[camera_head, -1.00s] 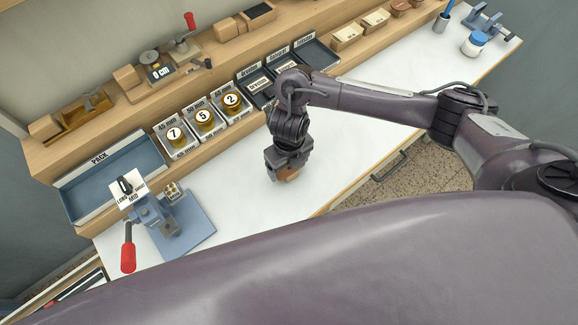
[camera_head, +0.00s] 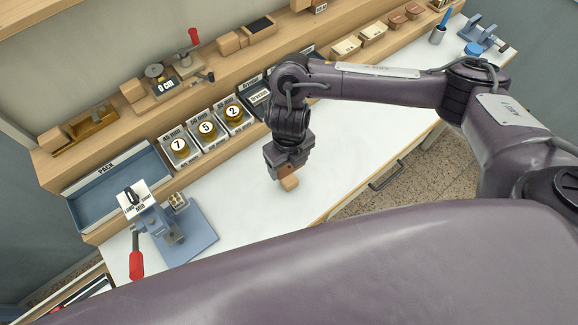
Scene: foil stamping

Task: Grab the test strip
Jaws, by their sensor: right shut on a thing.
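My right gripper (camera_head: 289,171) points down over the white worktop, in the middle of the view. It is shut on a small tan block (camera_head: 290,183), which shows below the fingers near the front edge. I cannot tell whether the block touches the worktop. No thing can be clearly made out as a test strip; the fingers and wrist hide part of what is held. My left gripper is not in view.
A blue-grey stamping press (camera_head: 168,232) with a red handle stands at the left. Behind it are a blue PACK tray (camera_head: 118,187) and numbered roll holders (camera_head: 207,133). A wooden shelf (camera_head: 140,135) runs along the back. The white worktop (camera_head: 240,190) is clear around the gripper.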

